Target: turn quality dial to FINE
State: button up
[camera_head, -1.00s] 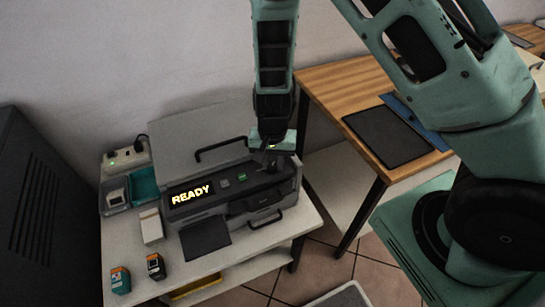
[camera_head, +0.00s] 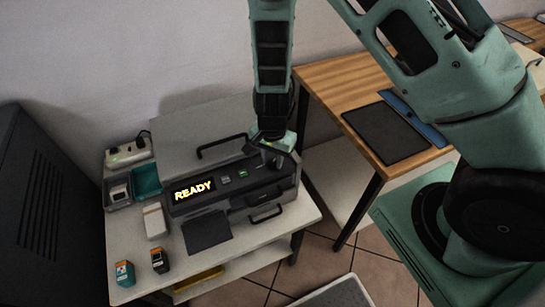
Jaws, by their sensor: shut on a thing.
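The printer (camera_head: 238,187) stands on a white table, with a lit READY display (camera_head: 194,189) on its front panel and small buttons (camera_head: 242,174) to the right of it. My gripper (camera_head: 274,160) points down at the right end of the panel, its fingers shut at the spot where the quality dial would be. The dial itself is hidden by the gripper and too small to make out, so its pointer and the FINE mark cannot be read.
Two ink cartridges (camera_head: 124,273) (camera_head: 160,260), a white box (camera_head: 154,221) and a teal tray (camera_head: 146,181) are at the left of the table. A power strip (camera_head: 128,154) lies behind them. A wooden desk (camera_head: 340,92) with a dark mat (camera_head: 386,134) stands to the right.

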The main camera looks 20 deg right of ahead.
aim_at(273, 162)
jog(key=o, duration=1)
notch_tip(273, 162, up, 17)
jog(key=p, duration=0.2)
jog(key=shift+r, duration=0.2)
jog(key=s+a+r+n, duration=0.3)
jog(key=s+r+n, duration=0.2)
jog(key=s+n, duration=0.4)
jog(key=s+a+r+n, duration=0.3)
jog(key=s+r+n, duration=0.2)
jog(key=s+n, duration=0.3)
jog(key=s, duration=0.3)
jog(key=shift+s+r+n+y, duration=0.25)
jog(key=shift+r+n+y, duration=0.05)
jog(key=shift+n, duration=0.1)
